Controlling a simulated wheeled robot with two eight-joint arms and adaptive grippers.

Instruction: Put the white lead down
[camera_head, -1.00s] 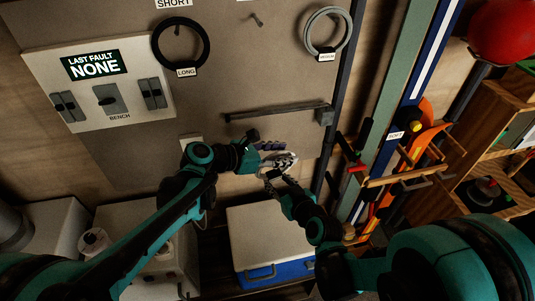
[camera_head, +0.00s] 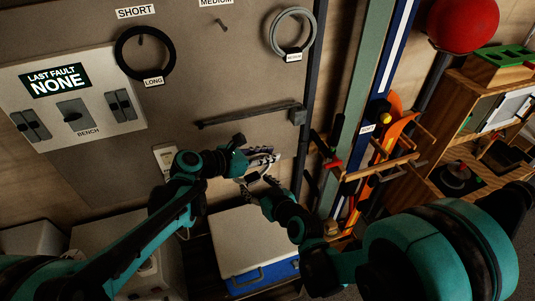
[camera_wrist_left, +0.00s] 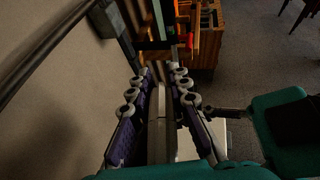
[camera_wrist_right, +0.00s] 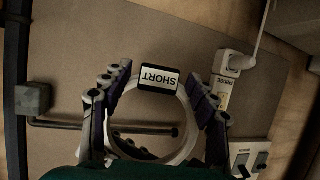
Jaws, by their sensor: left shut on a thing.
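The white lead (camera_wrist_right: 189,117) is a pale ring with a black tag reading SHORT, upside down in the right wrist view. My left gripper (camera_head: 268,158) is shut on a pale piece, seen edge-on between its fingers (camera_wrist_left: 160,115), which I take to be the lead. My right gripper (camera_head: 252,183) is just below the left one in the head view. Its fingers (camera_wrist_right: 155,105) are wide apart on either side of the ring; whether they touch it is unclear. Both grippers are in front of the panel (camera_head: 215,75), below the horizontal bar (camera_head: 250,116).
A black ring (camera_head: 118,58) tagged LONG hangs under the SHORT sign. A grey ring (camera_head: 313,32) tagged MEDIUM hangs right of an empty peg (camera_head: 222,26). A white-lidded blue box (camera_head: 245,240) stands below the grippers. A rack (camera_head: 375,168) stands at right.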

